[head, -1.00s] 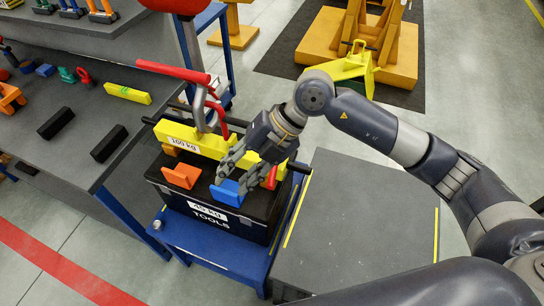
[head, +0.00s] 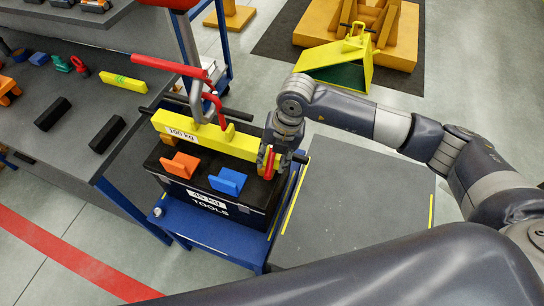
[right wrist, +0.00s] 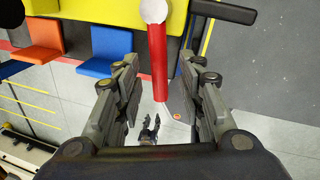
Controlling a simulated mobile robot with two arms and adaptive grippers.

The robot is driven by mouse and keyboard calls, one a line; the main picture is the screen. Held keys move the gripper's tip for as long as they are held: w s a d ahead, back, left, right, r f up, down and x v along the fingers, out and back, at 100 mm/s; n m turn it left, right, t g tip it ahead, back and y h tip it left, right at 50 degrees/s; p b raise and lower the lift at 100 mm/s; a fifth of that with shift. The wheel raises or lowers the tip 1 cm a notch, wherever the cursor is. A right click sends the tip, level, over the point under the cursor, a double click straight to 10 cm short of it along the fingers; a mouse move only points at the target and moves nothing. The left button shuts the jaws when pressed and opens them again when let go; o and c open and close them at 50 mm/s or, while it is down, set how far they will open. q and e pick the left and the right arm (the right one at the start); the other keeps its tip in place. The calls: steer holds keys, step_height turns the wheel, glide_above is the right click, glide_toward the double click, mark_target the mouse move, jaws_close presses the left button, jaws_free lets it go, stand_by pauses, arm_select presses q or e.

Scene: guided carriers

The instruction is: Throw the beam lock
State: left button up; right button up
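The yellow beam (head: 205,136), marked 100 kg, lies across the top of the black tool box (head: 246,209). A red lever (head: 267,163), which looks like the beam lock, is at the beam's right end. In the right wrist view the red lever (right wrist: 158,62) runs from a pale round pivot on the beam down between my fingers. My right gripper (head: 272,167) is at this lever; its fingers (right wrist: 160,80) are open on either side of it, with gaps showing. A small two-pronged gripper, apparently my left one (right wrist: 150,123), shows far below with its prongs apart.
An orange block (head: 180,166) and a blue block (head: 228,181) stand on the box in front of the beam. A red-handled grey hook (head: 192,75) hangs over the beam. The box sits on a blue cart (head: 211,241). A grey platform (head: 352,205) is clear at right.

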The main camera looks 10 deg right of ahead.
steer(key=shift+a+f, duration=0.15)
steer(key=shift+f, duration=0.5)
jaws_close()
